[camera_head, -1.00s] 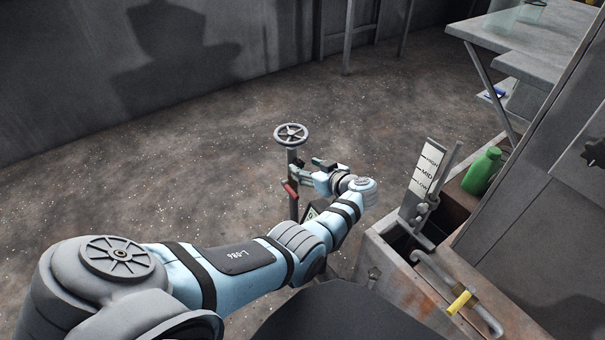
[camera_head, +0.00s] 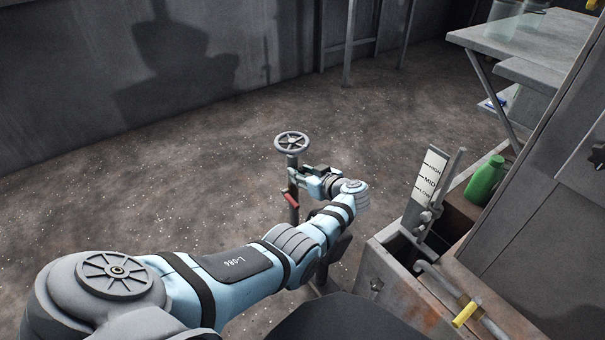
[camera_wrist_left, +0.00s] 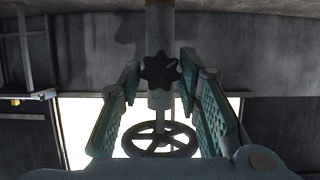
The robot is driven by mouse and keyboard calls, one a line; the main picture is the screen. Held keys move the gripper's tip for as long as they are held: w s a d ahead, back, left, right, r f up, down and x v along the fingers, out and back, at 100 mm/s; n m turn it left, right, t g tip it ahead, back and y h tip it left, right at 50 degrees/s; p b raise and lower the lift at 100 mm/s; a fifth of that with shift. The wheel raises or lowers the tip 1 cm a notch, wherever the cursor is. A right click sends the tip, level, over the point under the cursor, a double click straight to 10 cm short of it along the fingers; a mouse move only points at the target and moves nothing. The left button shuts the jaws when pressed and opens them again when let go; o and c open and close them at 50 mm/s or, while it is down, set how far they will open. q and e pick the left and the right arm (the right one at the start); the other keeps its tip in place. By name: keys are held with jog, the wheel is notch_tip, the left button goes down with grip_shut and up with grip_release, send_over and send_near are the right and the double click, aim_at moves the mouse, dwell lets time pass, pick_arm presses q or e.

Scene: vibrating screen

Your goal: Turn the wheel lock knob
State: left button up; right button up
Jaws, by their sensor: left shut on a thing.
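The wheel (camera_head: 291,143), a grey spoked handwheel, tops a thin upright post (camera_head: 294,213) on the floor ahead. In the left wrist view the wheel (camera_wrist_left: 146,150) appears below, inverted. A dark star-shaped lock knob (camera_wrist_left: 160,70) sits on the post's side. My left gripper (camera_head: 299,174) is at the post just under the wheel. Its green-padded fingers are at either side of the knob in the wrist view, shut on it; the exact contact is hard to see. In the head view the knob is not clear behind the gripper. My right gripper is not in view.
A red handle (camera_head: 290,200) juts from the post below my left gripper. At right stand a rusty metal box with a lever and a HIGH/MID/LOW plate (camera_head: 430,177), a green bottle (camera_head: 486,179) and a yellow-gripped handle (camera_head: 465,314). Floor left of the post is clear.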

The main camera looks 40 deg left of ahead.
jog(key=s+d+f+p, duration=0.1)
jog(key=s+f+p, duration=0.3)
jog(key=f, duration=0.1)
pick_arm(q)
jog(key=shift+s+a+f+n+t+y+b, duration=0.1)
jog(key=shift+s+f+n+t+y+b, duration=0.2)
jog(key=shift+n+t+b, duration=1.75)
jog(key=shift+d+f+n+t+y+b, duration=0.15)
jog(key=shift+n+t+y+b, duration=0.35)
jog(key=shift+n, duration=3.1)
jog(key=shift+s+a+f+n+t+y+b, duration=0.25)
jog(key=shift+n+t+b, duration=1)
jog(key=shift+n, duration=1.6)
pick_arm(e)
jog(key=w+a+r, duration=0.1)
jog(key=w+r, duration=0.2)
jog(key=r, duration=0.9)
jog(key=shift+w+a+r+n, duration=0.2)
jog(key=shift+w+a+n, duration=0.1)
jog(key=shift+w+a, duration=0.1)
pick_arm(q)
jog(key=shift+w+d, duration=0.1)
jog(key=o, duration=1.1)
jog(key=shift+r, duration=0.1)
